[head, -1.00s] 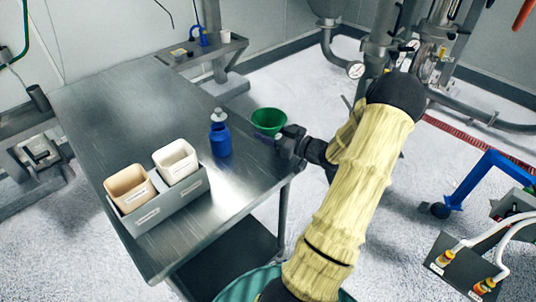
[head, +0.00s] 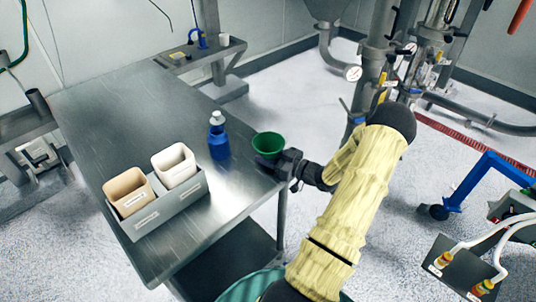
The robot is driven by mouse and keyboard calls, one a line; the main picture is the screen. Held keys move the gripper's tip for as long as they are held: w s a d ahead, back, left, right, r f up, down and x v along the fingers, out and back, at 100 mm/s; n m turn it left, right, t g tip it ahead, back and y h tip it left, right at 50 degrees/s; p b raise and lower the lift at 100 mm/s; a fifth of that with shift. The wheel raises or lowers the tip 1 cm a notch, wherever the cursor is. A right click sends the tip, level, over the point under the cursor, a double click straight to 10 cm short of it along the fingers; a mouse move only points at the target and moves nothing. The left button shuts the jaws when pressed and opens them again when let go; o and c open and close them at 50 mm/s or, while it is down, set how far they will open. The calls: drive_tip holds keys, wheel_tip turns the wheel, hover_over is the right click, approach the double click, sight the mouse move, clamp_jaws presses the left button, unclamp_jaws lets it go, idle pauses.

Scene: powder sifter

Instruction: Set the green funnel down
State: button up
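The green funnel (head: 268,144) is at the right edge of the steel table (head: 120,105), wide mouth up and roughly upright. My gripper (head: 268,160) reaches in from the right, its fingers at the funnel's lower part, just below the cone. The fingertips are small and partly hidden behind the funnel, so I cannot tell whether they grip it. I also cannot tell whether the funnel's lower end touches the tabletop.
A blue bottle (head: 219,140) with a pale cap stands just left of the funnel. A grey tray (head: 168,210) holds a tan bin (head: 128,190) and a white bin (head: 174,165) at the front left. The table's back left is clear.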

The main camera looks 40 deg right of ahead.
drive_tip(key=shift+f, duration=0.25)
drive_tip(key=o, duration=1.1)
drive_tip(key=shift+r, duration=0.15)
drive_tip(key=shift+r, duration=0.2)
drive_tip(key=b+v, duration=0.2)
drive_tip(key=v, duration=1)
drive_tip(key=shift+w, duration=0.1)
drive_tip(key=shift+f, duration=0.1)
